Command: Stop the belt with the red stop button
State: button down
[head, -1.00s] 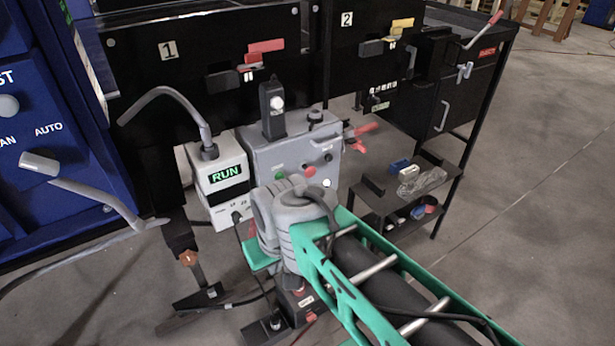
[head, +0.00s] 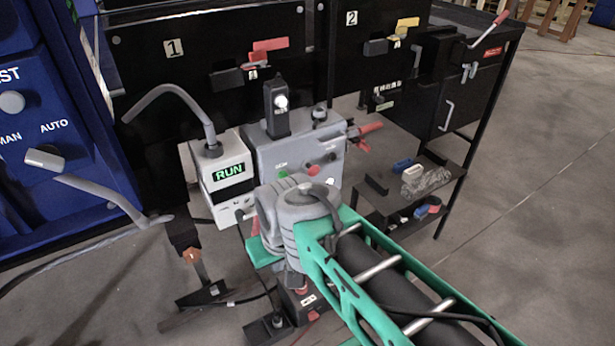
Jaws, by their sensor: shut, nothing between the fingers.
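A grey control box (head: 268,155) stands below the black panels at the centre of the head view. My gripper cannot be made out.
A blue panel (head: 75,215) with an AUTO selector fills the left. Black panels marked 1 and 2 carry red and yellow levers. A low shelf (head: 385,203) with small parts stands right. Black items and cables lie below my arm. Open floor (head: 530,200) lies at right.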

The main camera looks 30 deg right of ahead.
aim_at(314, 170)
jog(key=u, duration=0.05)
jog(key=k, duration=0.65)
jog(key=u, duration=0.5)
jog(key=i, duration=1)
jog(key=z, duration=0.5)
